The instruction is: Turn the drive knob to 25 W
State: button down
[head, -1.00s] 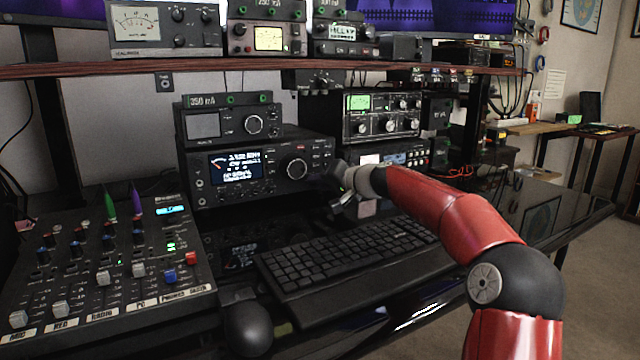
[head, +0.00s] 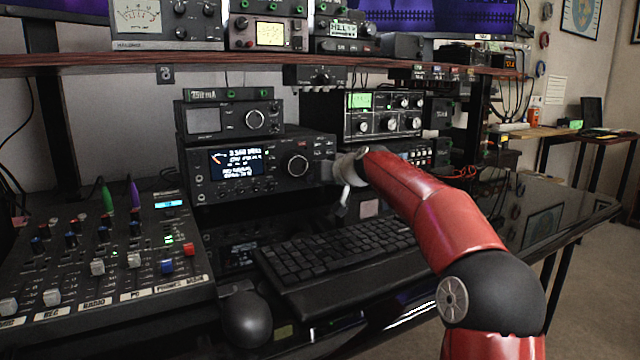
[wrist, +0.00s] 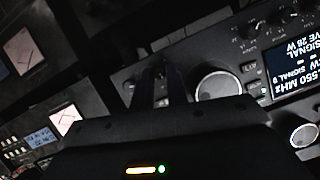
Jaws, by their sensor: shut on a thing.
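The radio (head: 245,190) is a black box with a lit display (head: 236,162) and a large round tuning knob (head: 295,165). My gripper (head: 327,171) is at the right end of its front panel. In the wrist view, its two dark fingers (wrist: 160,84) point at the panel beside the large knob (wrist: 219,85). They are shut on a small knob, mostly hidden between the fingertips. In the wrist view the display (wrist: 297,68) appears upside down and cut off, with a line that seems to read "VE 28 W"; the digits are small.
A keyboard (head: 340,255) and a mouse (head: 246,319) lie below the radio. A mixer (head: 105,262) stands at left. Another unit (head: 254,119) sits on the radio, and a shelf (head: 270,65) runs above. More equipment stands close at right.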

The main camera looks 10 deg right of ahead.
jog(key=shift+f+n, duration=0.1)
jog(key=shift+n, duration=0.2)
dwell(0.4)
jog(key=c, duration=1.4)
grip_release()
jog(key=b+v, duration=0.2)
jog(key=v, duration=0.6)
jog(key=shift+a, duration=0.1)
